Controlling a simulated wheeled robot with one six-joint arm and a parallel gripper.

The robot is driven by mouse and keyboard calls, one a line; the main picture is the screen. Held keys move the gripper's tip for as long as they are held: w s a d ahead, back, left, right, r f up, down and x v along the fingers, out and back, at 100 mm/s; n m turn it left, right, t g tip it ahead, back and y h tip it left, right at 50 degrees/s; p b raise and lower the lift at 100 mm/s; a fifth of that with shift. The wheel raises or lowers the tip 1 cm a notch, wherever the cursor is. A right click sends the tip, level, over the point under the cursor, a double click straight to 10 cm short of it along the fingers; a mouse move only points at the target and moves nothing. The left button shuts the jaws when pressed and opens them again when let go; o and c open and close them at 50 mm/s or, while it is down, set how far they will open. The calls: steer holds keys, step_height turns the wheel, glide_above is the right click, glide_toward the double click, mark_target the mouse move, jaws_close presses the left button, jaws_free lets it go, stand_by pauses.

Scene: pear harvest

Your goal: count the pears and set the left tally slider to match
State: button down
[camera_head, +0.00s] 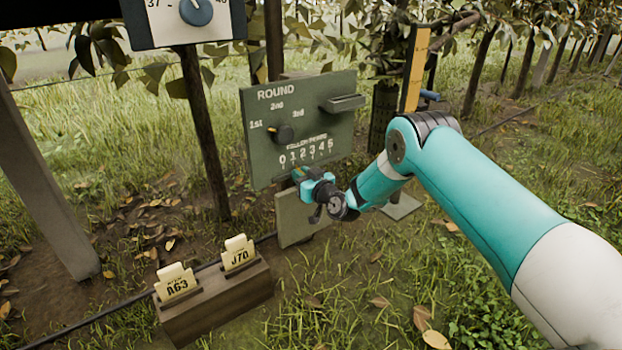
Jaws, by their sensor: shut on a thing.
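A green board (250,163) stands in the middle, with a row of numbers 0 to 5 under the words "FALLEN PEARS" near its lower edge. My gripper (299,174) is at the board's lower edge, just below the low numbers. It is shut on what appears to be the tally slider, which it mostly hides, so I cannot read the slider's exact setting. I cannot make out any pear on the ground or in the branches.
The board also carries a dark round knob (284,134) under "ROUND" and a small ledge (343,103). A wooden holder (218,303) with tags A63 and J70 stands at the lower left. A dial panel (165,25) is on a post. A yellow scale (416,70) stands behind.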

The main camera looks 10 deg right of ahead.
steer(key=shift+w+d+r+b, duration=0.1)
steer(key=shift+w+d+b, duration=0.2)
steer(key=shift+d, duration=0.35)
steer(key=shift+w+d+r+b, duration=0.1)
steer(key=shift+w+d, duration=0.25)
steer(key=shift+d, duration=0.25)
steer(key=c, duration=1.2)
jaws_free()
steer(key=shift+o, duration=0.8)
steer(key=shift+s+p, duration=0.25)
steer(key=shift+p, duration=0.05)
steer(key=b+v, duration=1.2)
steer(key=v, duration=0.5)
steer(key=shift+d+f, duration=0.2)
steer(key=shift+d, duration=0.05)
